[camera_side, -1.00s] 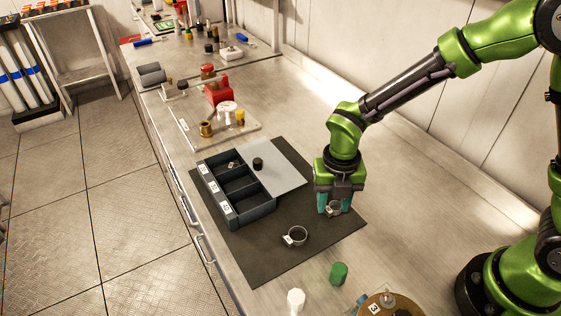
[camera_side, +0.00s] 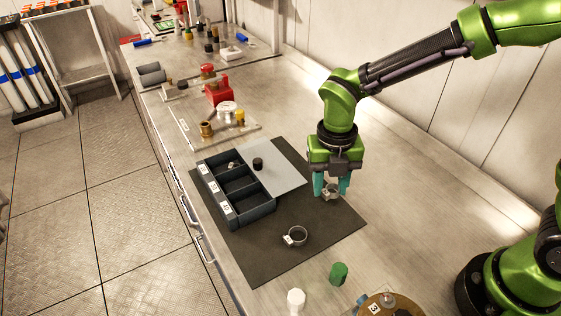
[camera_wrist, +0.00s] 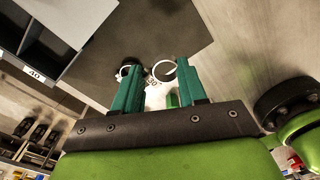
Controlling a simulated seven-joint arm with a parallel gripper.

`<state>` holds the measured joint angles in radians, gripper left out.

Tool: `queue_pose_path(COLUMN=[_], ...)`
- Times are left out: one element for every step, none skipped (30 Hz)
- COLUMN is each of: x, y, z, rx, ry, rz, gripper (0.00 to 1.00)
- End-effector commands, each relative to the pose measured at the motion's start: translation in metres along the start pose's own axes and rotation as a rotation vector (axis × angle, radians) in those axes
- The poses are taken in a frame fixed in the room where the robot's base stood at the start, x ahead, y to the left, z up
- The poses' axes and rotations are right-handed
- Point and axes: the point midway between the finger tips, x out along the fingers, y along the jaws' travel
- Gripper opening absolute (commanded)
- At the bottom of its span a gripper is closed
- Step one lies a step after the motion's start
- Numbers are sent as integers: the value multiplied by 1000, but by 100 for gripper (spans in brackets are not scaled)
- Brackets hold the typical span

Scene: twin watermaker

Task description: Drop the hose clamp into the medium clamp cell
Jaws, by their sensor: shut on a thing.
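My gripper (camera_side: 331,187) has teal fingers and is shut on a small silver hose clamp (camera_side: 330,193), held over the right part of the dark mat. In the wrist view the held clamp (camera_wrist: 163,69) shows as a ring with a white tag between the fingertips. A second, larger clamp (camera_side: 297,236) lies on the mat in front of the tray. The dark tray (camera_side: 251,213), left of my gripper, has three cells in a row. The middle cell (camera_side: 238,185) looks empty. The far cell holds a small light item (camera_side: 232,165). The tray's label in the wrist view reads 40 (camera_wrist: 36,75).
A grey plate (camera_side: 284,176) lies between tray and gripper, with a black round piece (camera_side: 258,163) at its left edge. A green cylinder (camera_side: 338,273) and a white one (camera_side: 296,300) stand in front of the mat (camera_side: 262,262). A red part (camera_side: 218,94) stands on a board behind.

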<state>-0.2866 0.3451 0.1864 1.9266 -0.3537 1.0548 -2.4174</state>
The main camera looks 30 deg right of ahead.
Motion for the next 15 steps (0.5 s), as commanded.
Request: queue_pose_path(x=[2, 3, 3, 3, 2, 1, 0, -1, -2, -4, -5, -7, -8, -10, -12], y=[13, 20, 31, 39, 47, 58, 66, 74, 84, 91, 98, 107, 114, 120, 128], z=[6, 11, 17, 22, 27, 34, 39, 44, 50, 55, 60, 66, 69, 73, 78], rx=[-4, 0, 9, 19, 31, 52, 69, 87, 114, 134, 157, 186, 211, 235, 270], ry=[-1, -2, -3, -4, -5, -7, -9, -10, -13, -15, -17, -20, -22, -24, -28], rz=[3, 4, 5, 5, 5, 5, 4, 4, 2, 2, 1, 0, -1, 0, 0], gripper=[13, 13, 13, 13, 13, 13, 13, 13, 13, 13, 13, 13, 13, 13, 13])
